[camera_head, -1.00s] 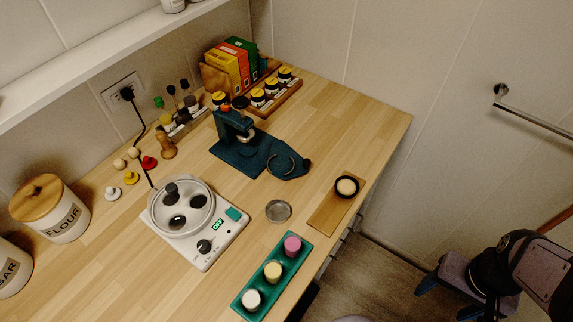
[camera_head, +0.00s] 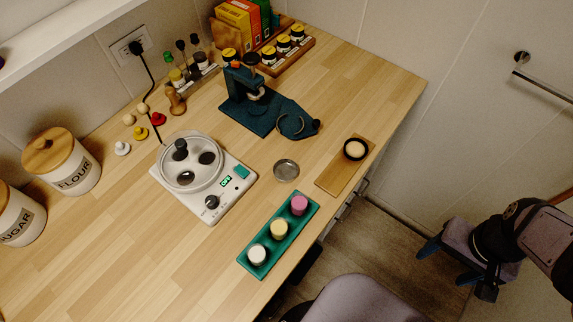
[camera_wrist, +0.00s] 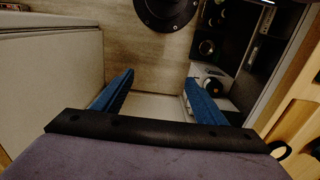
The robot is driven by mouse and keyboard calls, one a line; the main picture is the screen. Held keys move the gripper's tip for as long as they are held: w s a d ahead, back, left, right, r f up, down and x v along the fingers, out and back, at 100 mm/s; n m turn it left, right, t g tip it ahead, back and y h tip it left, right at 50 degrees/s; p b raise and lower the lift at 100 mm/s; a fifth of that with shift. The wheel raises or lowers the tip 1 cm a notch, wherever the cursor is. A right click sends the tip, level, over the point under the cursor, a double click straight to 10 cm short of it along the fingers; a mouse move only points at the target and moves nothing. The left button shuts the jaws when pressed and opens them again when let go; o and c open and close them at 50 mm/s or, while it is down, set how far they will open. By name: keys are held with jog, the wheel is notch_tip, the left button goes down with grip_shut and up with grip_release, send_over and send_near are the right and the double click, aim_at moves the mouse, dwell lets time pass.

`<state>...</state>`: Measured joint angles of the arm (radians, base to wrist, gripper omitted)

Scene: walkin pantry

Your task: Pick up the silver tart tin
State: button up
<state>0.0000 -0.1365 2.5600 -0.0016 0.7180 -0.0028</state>
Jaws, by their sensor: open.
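The silver tart tin (camera_head: 286,170) is a small round shallow dish lying on the wooden counter in the head view. It sits between the white appliance and the wooden board, behind the green tray. My gripper (camera_head: 455,272) is at the right of the head view, off the counter and above the floor, well apart from the tin. In the wrist view its two blue fingers (camera_wrist: 158,95) are spread wide with nothing between them. The tin does not show in the wrist view.
A green tray (camera_head: 246,262) with three coloured cups stands at the counter's front edge. A wooden board (camera_head: 333,181) with a black ring dish lies right of the tin. A white appliance (camera_head: 213,211) stands left, a dark blue press (camera_head: 250,119) behind. Bare counter surrounds the tin.

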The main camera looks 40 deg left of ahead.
jog(key=shift+o, duration=0.3)
dwell(0.4)
jog(key=w+a+r+p, duration=0.25)
jog(key=w+a, duration=0.25)
jog(key=a, duration=0.3)
jog(key=a+r, duration=0.1)
jog(key=a, duration=0.6)
jog(key=a+r+p, duration=0.1)
jog(key=a+r, duration=0.1)
jog(key=a, duration=0.6)
jog(key=a+r+p, duration=0.1)
jog(key=a, duration=0.6)
jog(key=shift+s+a+r, duration=0.2)
jog(key=shift+s+a, duration=0.05)
jog(key=shift+s, duration=0.05)
jog(key=p, duration=0.1)
send_over(286, 173)
jog(key=shift+s+a+f+p, duration=0.1)
jog(key=shift+s+f+p, duration=0.1)
jog(key=shift+f+p, duration=0.4)
jog(key=shift+w+f+p, duration=0.1)
jog(key=shift+f+p, duration=0.3)
jog(key=shift+f, duration=0.4)
jog(key=shift+w+f+p, duration=0.1)
jog(key=shift+f+p, duration=0.6)
jog(key=shift+f, duration=1.25)
